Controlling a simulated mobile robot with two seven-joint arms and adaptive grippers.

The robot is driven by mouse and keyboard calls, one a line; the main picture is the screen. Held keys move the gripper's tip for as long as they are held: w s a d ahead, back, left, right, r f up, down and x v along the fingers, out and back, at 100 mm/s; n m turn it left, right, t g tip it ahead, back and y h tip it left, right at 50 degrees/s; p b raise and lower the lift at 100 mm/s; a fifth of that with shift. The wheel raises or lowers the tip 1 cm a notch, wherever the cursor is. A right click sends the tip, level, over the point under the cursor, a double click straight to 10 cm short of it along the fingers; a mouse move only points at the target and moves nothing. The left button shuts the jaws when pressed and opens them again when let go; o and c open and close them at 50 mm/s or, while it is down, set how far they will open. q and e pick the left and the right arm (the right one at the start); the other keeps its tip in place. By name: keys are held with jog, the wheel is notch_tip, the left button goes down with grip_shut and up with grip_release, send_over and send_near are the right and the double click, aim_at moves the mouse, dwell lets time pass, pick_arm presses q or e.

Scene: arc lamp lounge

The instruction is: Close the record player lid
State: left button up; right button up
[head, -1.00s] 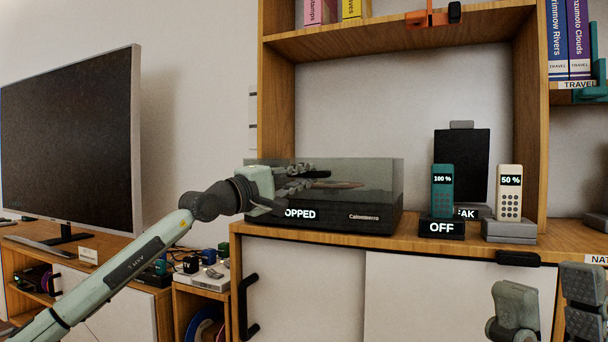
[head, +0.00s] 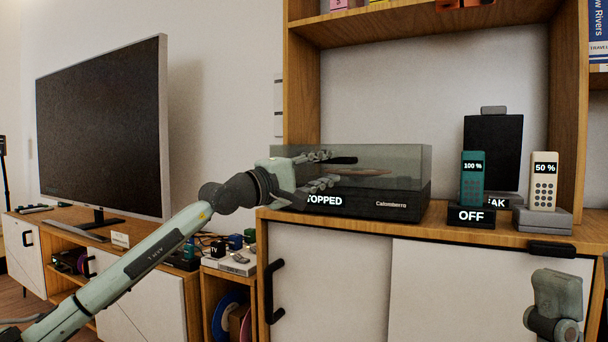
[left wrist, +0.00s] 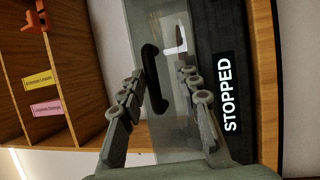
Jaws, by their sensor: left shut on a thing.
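The record player (head: 375,203) is a dark box marked STOPPED and Calomberro on the cabinet shelf. Its smoky clear lid (head: 405,160) appears level above the dark body in the head view; I cannot tell if it rests fully on it. My left gripper (head: 335,170) reaches in at the lid's left front, its fingers shut on the lid at a black bar handle. In the left wrist view the black handle (left wrist: 154,80) shows between the fingers of my left gripper (left wrist: 160,88). The lid's contact points are partly hidden.
Right of the player stand a teal handset (head: 473,180) on an OFF dock, a cream handset (head: 543,182) and a black speaker (head: 493,150). A shelf board (head: 430,25) runs above. A television (head: 105,125) stands at left.

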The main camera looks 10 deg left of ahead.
pick_arm(q)
jog(key=v, duration=1)
jog(key=shift+a, duration=0.2)
jog(key=shift+s, duration=0.1)
